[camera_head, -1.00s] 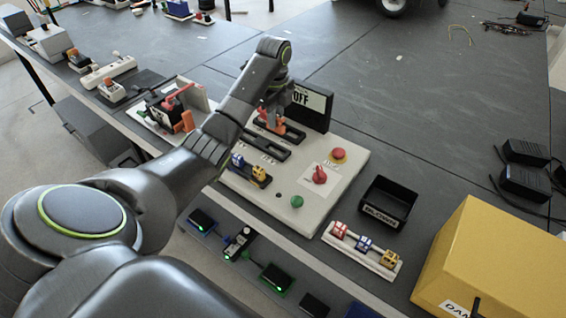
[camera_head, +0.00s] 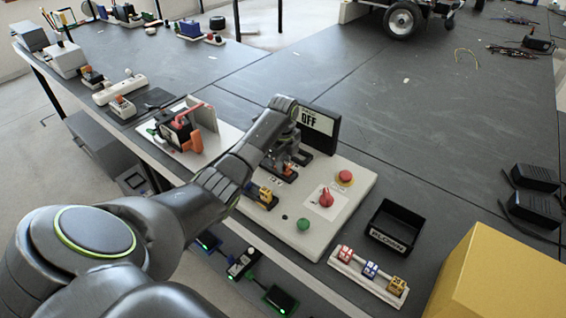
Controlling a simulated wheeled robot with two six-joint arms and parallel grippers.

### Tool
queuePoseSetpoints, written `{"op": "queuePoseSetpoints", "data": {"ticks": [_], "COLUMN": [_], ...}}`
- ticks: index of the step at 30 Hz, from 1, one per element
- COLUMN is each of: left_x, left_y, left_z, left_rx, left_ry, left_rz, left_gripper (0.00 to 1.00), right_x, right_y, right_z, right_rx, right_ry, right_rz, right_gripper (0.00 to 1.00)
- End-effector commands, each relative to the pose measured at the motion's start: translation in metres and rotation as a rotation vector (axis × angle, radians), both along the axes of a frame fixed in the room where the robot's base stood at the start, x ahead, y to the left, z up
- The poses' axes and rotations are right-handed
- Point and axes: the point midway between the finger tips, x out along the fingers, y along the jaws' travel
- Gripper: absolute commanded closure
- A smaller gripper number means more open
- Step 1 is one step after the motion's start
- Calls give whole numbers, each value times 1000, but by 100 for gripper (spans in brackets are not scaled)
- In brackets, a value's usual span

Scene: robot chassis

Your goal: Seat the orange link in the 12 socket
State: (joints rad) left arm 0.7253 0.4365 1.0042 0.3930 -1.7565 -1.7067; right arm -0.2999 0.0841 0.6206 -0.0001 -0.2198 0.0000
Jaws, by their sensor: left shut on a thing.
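My left gripper (camera_head: 288,167) is over the white control panel (camera_head: 322,235), below the OFF display. It is shut on the orange link (camera_head: 290,177), of which only a small part shows beneath the fingers. The link is low at the front dark socket strip (camera_head: 272,174); I cannot tell whether it is in a socket or just above one. My arm and hand hide most of the strip, and I cannot read the 12 label. My right gripper is not in view.
The OFF display (camera_head: 317,128) stands close behind the gripper. A red knob (camera_head: 326,197), a red button (camera_head: 345,177) and a green button (camera_head: 303,224) are to the right. Blue and yellow fuses (camera_head: 262,196) sit in front. A black bin (camera_head: 395,228) and yellow box (camera_head: 500,280) stand farther right.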

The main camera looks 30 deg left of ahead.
Motion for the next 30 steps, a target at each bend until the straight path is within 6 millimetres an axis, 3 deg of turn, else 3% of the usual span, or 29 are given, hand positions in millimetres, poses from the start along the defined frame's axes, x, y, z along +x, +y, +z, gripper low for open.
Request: {"op": "queuePoseSetpoints", "data": {"ticks": [1,2,6,19,23,30], "left_x": [0,0,0,1,1,1], "left_y": [0,0,0,0,0,0], "left_z": [-2,-2,-2,8,30,91], "left_rx": [0,0,0,1,3,1], "left_ry": [1,0,0,-2,-5,-4], "left_rz": [0,0,0,0,0,0], "left_gripper": [100,80,61,60,60,60], "right_x": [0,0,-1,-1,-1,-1], "right_y": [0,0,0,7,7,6], "right_z": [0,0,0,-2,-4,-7], "right_rx": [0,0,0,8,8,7], "right_ry": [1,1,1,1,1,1], "right_rz": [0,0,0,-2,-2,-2], "right_gripper": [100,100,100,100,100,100]}}
